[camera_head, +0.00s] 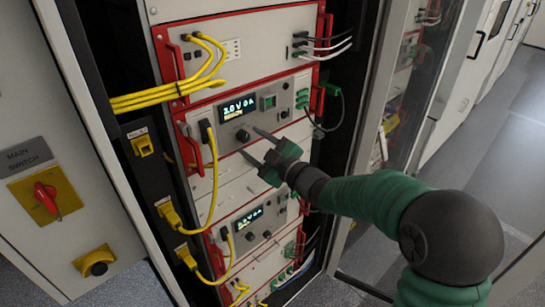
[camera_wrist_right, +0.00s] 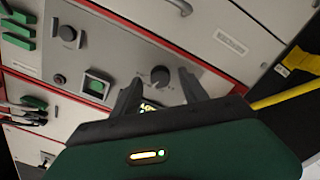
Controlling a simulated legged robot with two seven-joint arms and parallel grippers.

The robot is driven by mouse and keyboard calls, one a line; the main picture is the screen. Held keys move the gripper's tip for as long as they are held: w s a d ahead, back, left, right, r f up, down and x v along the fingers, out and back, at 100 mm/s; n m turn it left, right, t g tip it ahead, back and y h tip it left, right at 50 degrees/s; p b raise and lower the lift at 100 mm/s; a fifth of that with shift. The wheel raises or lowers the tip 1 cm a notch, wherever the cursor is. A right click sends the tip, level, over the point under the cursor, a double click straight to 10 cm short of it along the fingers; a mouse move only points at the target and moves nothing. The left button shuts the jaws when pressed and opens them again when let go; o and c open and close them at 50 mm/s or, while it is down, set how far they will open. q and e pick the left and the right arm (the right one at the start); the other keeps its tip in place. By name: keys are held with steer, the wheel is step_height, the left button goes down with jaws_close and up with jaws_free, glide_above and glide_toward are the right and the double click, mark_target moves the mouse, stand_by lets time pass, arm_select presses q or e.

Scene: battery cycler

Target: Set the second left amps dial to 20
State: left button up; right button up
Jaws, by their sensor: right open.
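The upper power unit (camera_head: 262,108) in the rack has a lit display (camera_head: 238,107) that seems to read 3.0V 0A. A dark round dial (camera_head: 243,135) sits just below that display. My right gripper (camera_head: 251,141) is open, with its two fingers pointing at this dial from the right. In the right wrist view the gripper (camera_wrist_right: 160,77) has the dial (camera_wrist_right: 159,75) between its fingertips, with a gap on each side. The lit display (camera_wrist_right: 148,107) is partly hidden behind the gripper there. The dial's setting is too small to read. My left gripper is out of view.
A green button (camera_head: 269,101) and more knobs sit right of the display. A yellow cable (camera_head: 213,175) hangs left of the dial. A lower unit has its own display (camera_head: 248,218). Red handles (camera_head: 186,148) edge the units. A glass door (camera_head: 400,90) stands open at right.

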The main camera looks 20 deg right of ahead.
steer(key=b+v, duration=0.2)
steer(key=v, duration=1.3)
steer(key=shift+s+d, duration=0.1)
step_height(320, 180, down, 13)
steer(key=d+m+g+h, duration=0.2)
steer(key=m+g+h, duration=0.2)
steer(key=m+h, duration=0.25)
steer(key=s+a+f+m+g, duration=0.2)
steer(key=s+a+f+g, duration=0.1)
steer(key=s+f+g, duration=0.2)
steer(key=s+a+f+m+g, duration=0.3)
steer(key=s+a+f+g, duration=0.1)
steer(key=s+f, duration=0.6)
steer(key=shift+s+a+f+g, duration=0.25)
steer(key=shift+s+g, duration=0.3)
steer(key=shift+g, duration=0.15)
